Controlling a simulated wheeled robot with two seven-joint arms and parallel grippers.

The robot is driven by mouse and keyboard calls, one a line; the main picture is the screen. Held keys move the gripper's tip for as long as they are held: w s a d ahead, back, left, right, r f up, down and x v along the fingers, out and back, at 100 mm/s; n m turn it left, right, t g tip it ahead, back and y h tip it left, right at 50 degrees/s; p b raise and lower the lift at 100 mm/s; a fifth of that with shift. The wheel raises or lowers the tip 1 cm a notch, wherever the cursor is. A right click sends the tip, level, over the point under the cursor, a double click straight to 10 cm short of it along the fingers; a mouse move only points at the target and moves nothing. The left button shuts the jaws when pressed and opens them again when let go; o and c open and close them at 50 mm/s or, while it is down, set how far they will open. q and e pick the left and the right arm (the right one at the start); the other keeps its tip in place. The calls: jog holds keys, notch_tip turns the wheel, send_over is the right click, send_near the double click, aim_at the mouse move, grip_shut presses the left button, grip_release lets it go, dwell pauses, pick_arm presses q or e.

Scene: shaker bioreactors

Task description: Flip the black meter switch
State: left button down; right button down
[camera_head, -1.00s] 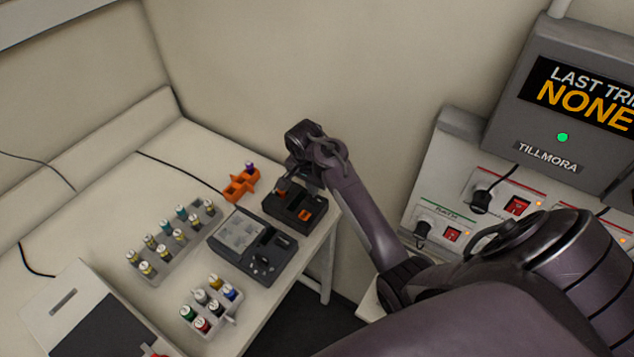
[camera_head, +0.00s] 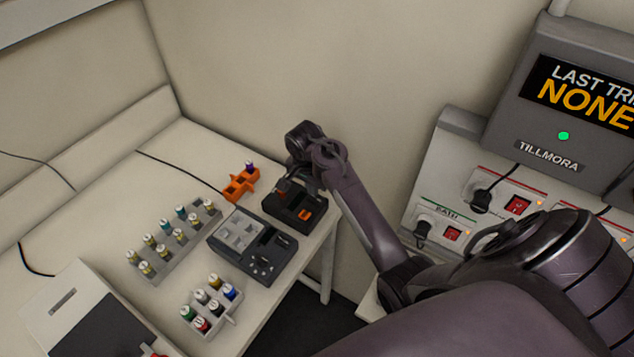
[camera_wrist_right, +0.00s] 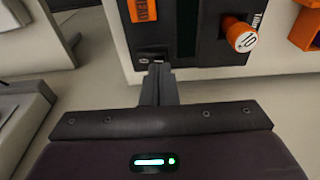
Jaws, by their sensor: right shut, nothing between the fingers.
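The black meter (camera_head: 292,221) stands near the right end of the white bench, with an orange patch on its top. In the right wrist view the black meter (camera_wrist_right: 212,52) fills the upper middle. A small dark switch (camera_wrist_right: 152,56) sits at its near edge beside an orange label. My right gripper (camera_head: 284,187) is over the meter's far left part, partly hidden by its own wrist. In the right wrist view my right gripper (camera_wrist_right: 158,68) is shut and empty, its tips at or just in front of the switch. I cannot tell whether they touch. My left gripper is out of view.
A grey device (camera_head: 268,262) stands close beside the meter. An orange holder (camera_head: 241,184) is behind it, and grey vial racks (camera_head: 160,270) stand to the left. A wall panel with red switches (camera_head: 517,205) is at right.

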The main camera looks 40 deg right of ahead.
jog(key=shift+f, duration=0.6)
notch_tip(320, 180, up, 2)
jog(key=shift+r+p, duration=0.2)
jog(key=shift+p, duration=0.6)
jog(key=shift+r, duration=2.35)
